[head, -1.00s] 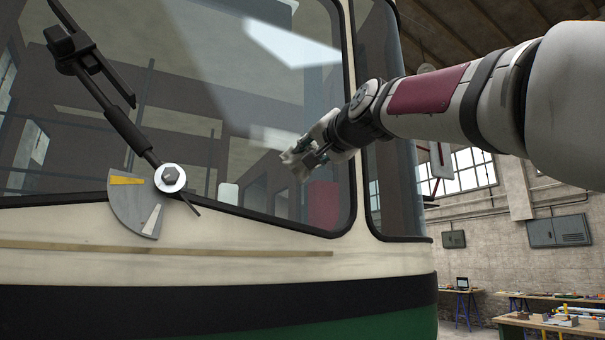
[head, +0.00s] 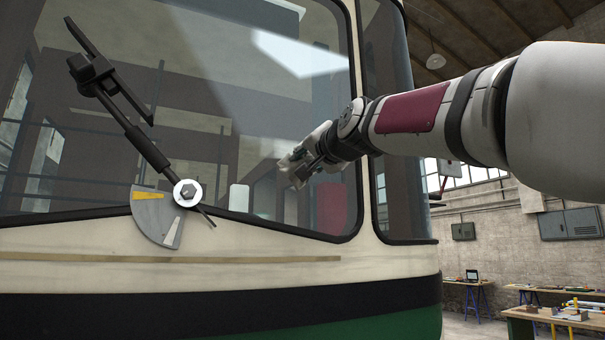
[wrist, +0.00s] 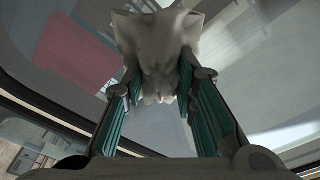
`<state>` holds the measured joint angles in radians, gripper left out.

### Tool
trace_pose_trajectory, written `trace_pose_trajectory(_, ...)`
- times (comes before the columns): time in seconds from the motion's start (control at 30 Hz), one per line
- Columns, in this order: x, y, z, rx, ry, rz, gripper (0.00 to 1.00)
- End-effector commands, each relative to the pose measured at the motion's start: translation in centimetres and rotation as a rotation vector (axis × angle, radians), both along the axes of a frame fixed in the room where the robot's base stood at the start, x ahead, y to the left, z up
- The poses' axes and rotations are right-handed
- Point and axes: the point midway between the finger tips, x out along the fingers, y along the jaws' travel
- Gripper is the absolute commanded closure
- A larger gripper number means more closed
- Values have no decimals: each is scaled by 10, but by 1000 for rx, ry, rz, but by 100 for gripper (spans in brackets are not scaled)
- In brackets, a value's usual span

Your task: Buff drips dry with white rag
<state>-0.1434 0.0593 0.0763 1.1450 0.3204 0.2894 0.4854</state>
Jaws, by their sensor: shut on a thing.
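The white rag (wrist: 158,45) is bunched between the two fingers of my gripper (wrist: 158,88) in the wrist view. It spreads out beyond the fingertips against the tram windscreen. In the head view my gripper (head: 295,165) is at the lower right part of the windscreen (head: 230,110), with the rag's pale cloth (head: 287,159) at its tip. I cannot tell whether the rag touches the glass. No separate drips can be made out on the glass; a pale band and a bright patch cross its upper part.
A wiper arm (head: 145,140) with a round pivot (head: 188,193) and a fan-shaped grey plate (head: 157,215) stands at the windscreen's lower left. A cream ledge with a trim strip (head: 180,260) runs below. Workbenches (head: 555,318) and grey wall boxes (head: 568,224) are far right.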

Motion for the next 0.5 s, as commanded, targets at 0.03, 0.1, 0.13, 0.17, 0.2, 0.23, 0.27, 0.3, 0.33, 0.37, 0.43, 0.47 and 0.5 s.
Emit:
trace_pose_trajectory(0.03, 0, 2, -4, 0, 7, 5, 96)
trace_pose_trajectory(0.1, -5, 0, -3, 0, 5, 4, 96)
trace_pose_trajectory(0.13, -7, -2, -3, 0, 5, 4, 96)
trace_pose_trajectory(0.17, -9, -3, -3, 1, 4, 4, 96)
trace_pose_trajectory(0.2, -13, -5, -3, 0, 3, 3, 96)
trace_pose_trajectory(0.23, -16, -6, -3, -1, 2, 2, 96)
trace_pose_trajectory(0.27, -18, -7, -2, -1, 2, 2, 96)
trace_pose_trajectory(0.3, -22, -9, -2, -1, 1, 1, 96)
trace_pose_trajectory(0.33, -24, -10, -2, -1, 2, 1, 96)
trace_pose_trajectory(0.37, -27, -11, -2, -1, 2, 1, 96)
trace_pose_trajectory(0.43, -33, -14, -2, -1, 2, 1, 96)
trace_pose_trajectory(0.47, -35, -15, -2, -1, 2, 1, 96)
trace_pose_trajectory(0.5, -39, -17, -2, 0, 1, 1, 96)
